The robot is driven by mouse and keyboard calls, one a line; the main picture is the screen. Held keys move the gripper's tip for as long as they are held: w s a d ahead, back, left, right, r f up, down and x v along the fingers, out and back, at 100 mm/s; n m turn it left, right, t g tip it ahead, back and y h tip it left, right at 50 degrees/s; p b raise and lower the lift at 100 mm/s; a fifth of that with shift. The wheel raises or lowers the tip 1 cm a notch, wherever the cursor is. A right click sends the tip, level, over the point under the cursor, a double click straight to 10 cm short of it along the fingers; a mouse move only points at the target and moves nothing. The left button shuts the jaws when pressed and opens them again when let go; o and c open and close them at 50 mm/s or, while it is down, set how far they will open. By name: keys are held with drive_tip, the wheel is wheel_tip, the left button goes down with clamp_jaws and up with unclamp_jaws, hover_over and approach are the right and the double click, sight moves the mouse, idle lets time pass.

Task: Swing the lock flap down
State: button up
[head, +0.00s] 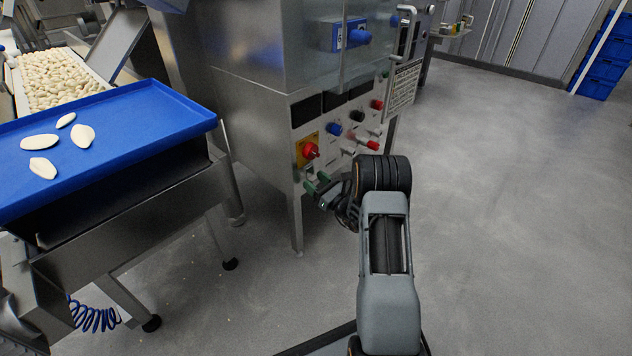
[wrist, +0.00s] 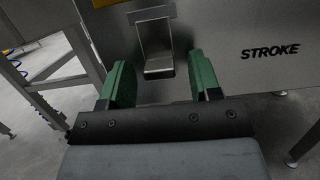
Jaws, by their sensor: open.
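The lock flap (wrist: 157,47) is a small bent metal piece on the steel machine front, in the upper middle of the wrist view. Its lower lip sticks out toward me, and I cannot tell whether it is fully up or down. My gripper (wrist: 160,80) is open, with one green finger to the left and one to the right of the flap's lower end. The fingers look apart from it. In the head view my gripper (head: 317,184) is at the lower left of the control panel, and the flap there is mostly too small to make out.
The steel machine (head: 250,110) carries a red knob (head: 310,150) on a yellow plate, with several other knobs and buttons beside it. Grey floor on the right (head: 510,200) is clear.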

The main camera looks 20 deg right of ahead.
drive_tip(key=p+v, duration=0.3)
drive_tip(key=v, duration=1)
drive_tip(key=shift+s+f+p, duration=0.15)
drive_tip(key=shift+s+p, duration=0.1)
drive_tip(key=shift+p, duration=0.15)
drive_tip(key=s+a+r+n+g+y+p, duration=0.2)
drive_tip(key=a+r+n+g+p, duration=0.35)
drive_tip(key=r, duration=0.45)
drive_tip(key=s+a+r+n+g+y+p, duration=0.2)
drive_tip(key=a+r+n+g+p, duration=0.4)
drive_tip(key=r, duration=0.4)
drive_tip(key=s+a+r+n+g+y+p, duration=0.1)
drive_tip(key=s+a+r+n+g+p, duration=0.1)
drive_tip(key=a+r+n+g+p, duration=0.6)
drive_tip(key=s+a+r+n+h+p, duration=0.1)
drive_tip(key=s+r+n+h+p, duration=0.2)
drive_tip(key=r, duration=0.4)
drive_tip(key=s+a+r+n+h+p, duration=0.1)
drive_tip(key=s+r+h+p, duration=0.2)
drive_tip(key=s+r+p, duration=0.3)
drive_tip(key=s+d+r+n+t+h+p, duration=0.2)
drive_tip(key=r+n+h+p, duration=0.2)
drive_tip(key=r, duration=0.4)
drive_tip(key=s+d+r+n+t+h+p, duration=0.2)
drive_tip(key=r+p, duration=0.3)
drive_tip(key=r, duration=0.3)
drive_tip(key=shift+d+n+h, duration=0.15)
drive_tip(key=shift+n+h, duration=0.7)
drive_tip(key=shift+h, duration=0.05)
